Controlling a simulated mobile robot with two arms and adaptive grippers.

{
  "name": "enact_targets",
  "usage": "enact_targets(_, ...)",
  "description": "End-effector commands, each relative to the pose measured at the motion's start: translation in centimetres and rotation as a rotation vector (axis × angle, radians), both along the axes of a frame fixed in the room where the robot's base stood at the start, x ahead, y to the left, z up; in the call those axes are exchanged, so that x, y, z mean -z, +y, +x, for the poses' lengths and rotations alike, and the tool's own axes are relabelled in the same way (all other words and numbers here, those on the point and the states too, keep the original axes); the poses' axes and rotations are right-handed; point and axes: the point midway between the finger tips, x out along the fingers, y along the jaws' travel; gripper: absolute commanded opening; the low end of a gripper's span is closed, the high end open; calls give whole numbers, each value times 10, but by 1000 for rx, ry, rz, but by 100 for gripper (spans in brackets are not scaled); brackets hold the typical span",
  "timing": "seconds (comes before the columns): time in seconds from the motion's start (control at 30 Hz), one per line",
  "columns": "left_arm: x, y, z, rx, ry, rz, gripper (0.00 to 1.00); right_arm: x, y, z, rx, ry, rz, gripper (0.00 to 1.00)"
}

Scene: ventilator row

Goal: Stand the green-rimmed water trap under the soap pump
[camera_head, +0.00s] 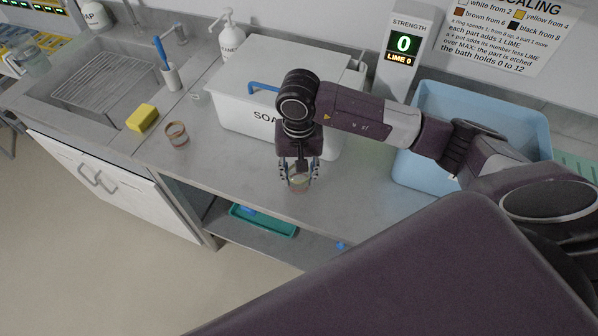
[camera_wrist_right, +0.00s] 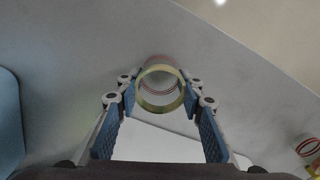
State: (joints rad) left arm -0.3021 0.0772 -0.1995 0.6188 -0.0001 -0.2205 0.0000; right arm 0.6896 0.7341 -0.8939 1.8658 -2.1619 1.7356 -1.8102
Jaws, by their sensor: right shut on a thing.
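My right gripper (camera_head: 300,181) points down over the front of the counter and is shut on a small clear water trap (camera_head: 299,184). In the right wrist view the trap (camera_wrist_right: 160,88) shows a yellow-green rim and reddish bands between the blue finger pads of my right gripper (camera_wrist_right: 160,95). I cannot tell whether its base touches the counter. The soap pump (camera_head: 95,15), a white bottle with lettering ending in "AP", stands behind the sink at the far upper left, partly cut off. My left gripper is not in view.
A second trap with a brownish rim (camera_head: 177,135) stands left of my gripper, near a yellow sponge (camera_head: 141,118). A white soak box (camera_head: 235,112) with a blue handle and a white pump bottle (camera_head: 230,42) are behind. A blue tub (camera_head: 424,96) stands right. The sink (camera_head: 60,100) is left.

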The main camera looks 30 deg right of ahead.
Motion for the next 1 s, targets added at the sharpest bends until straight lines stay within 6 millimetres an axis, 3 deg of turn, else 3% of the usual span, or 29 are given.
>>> enact_targets(0.33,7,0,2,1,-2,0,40,4,0,1,-1,-1,0,17)
enact_targets(0.37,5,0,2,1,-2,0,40,3,0,0,-1,-1,0,38)
enact_targets(0.5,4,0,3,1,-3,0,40,2,0,0,0,-1,0,53)
enact_targets(0.9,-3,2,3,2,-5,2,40,-4,0,0,1,0,1,53)
enact_targets(1.0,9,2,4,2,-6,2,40,-15,0,3,0,-9,1,53)
